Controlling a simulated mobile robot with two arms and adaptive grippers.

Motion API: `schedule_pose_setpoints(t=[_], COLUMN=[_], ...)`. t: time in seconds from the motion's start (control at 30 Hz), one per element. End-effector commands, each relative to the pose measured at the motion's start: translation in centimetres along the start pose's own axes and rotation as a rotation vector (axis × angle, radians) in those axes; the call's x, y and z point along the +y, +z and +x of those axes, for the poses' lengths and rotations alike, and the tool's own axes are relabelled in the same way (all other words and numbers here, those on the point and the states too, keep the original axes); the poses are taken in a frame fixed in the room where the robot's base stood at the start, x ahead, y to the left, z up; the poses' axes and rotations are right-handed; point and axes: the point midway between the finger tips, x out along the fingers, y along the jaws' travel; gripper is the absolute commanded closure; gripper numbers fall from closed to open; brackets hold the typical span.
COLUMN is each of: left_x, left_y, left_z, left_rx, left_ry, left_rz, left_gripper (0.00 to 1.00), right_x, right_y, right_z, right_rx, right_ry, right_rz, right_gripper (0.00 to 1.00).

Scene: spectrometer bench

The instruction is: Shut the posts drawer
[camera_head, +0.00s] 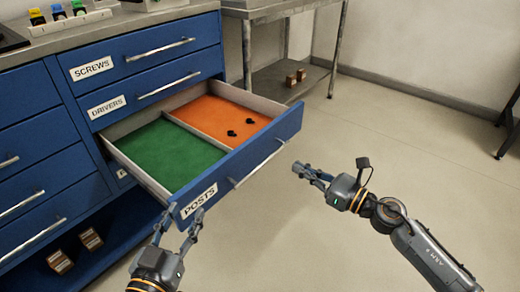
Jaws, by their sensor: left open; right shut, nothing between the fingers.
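The posts drawer (240,153) stands pulled out from the blue cabinet, its front labelled POSTS and fitted with a silver bar handle (258,164). Inside are a green compartment on the left and an orange one on the right, with two small black pieces (240,128) in the orange one. My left gripper (182,220) is open just in front of the left end of the drawer front, by the label; I cannot tell whether it touches. My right gripper (297,167) is shut and empty, to the right of the handle and apart from the drawer front.
The shut screws drawer (150,50) and drivers drawer (155,90) are above. Small wooden blocks (60,262) sit on the cabinet's open lower shelf. A metal table (285,80) stands behind, with blocks on its shelf.

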Motion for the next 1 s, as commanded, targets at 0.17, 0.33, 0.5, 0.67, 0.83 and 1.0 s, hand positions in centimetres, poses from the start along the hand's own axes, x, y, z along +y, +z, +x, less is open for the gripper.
schedule_pose_setpoints(t=[0.17,0.33,0.5,0.67,0.83,1.0], left_x=[0.0,0.0,0.1,0.2,0.4,0.5], left_y=[-0.3,-0.1,-0.5,-1.6,-3.2,-4.1], left_z=[0.0,0.0,0.1,0.1,0.1,-0.1], left_rx=[0.014,0.003,0.027,0.095,0.184,0.229], left_ry=[0.001,0.0,0.001,0.005,0.01,0.012], left_rz=[0.0,0.0,0.0,-0.002,-0.004,-0.005], left_gripper=[0.58,0.58,0.58,0.58,0.58,0.58], right_x=[0.0,0.1,0.3,0.3,0.3,0.3], right_y=[-0.3,-0.2,-0.3,-0.5,-0.6,-0.6], right_z=[0.9,3.9,7.7,10.8,13.0,13.9], right_rx=[0.021,0.016,0.016,0.017,0.017,0.018], right_ry=[0.022,0.022,0.023,0.021,0.021,0.02], right_rz=[-0.044,-0.04,-0.039,-0.038,-0.036,-0.037], right_gripper=[1.0,1.0,1.0,1.0,1.0,1.0])
